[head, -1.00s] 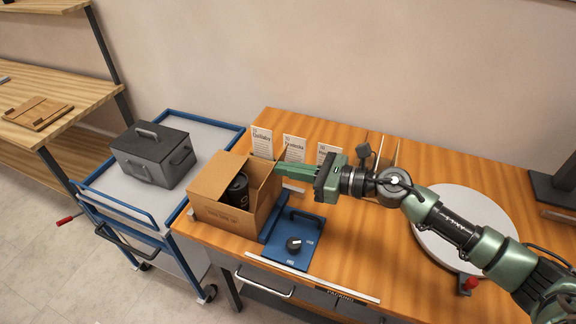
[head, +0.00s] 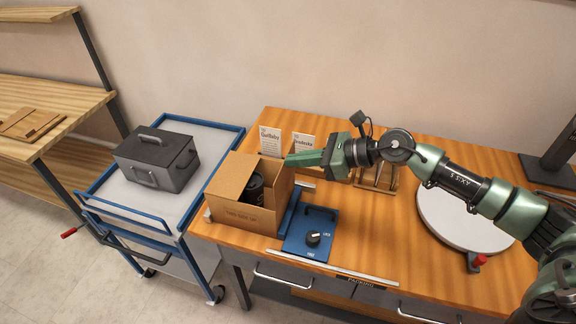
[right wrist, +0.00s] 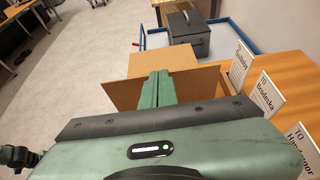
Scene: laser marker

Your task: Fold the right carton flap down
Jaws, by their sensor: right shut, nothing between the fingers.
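The brown open carton (head: 246,218) stands at the left end of the wooden table, with a dark cylindrical item (head: 255,187) inside. My left gripper is not in view.
A blue device with a black knob (head: 313,238) sits right of the carton. Name cards (head: 270,141) stand behind it. A blue-framed cart (head: 120,194) with a grey metal box (head: 157,160) is at the left. A round white plate (head: 455,222) lies at the right.

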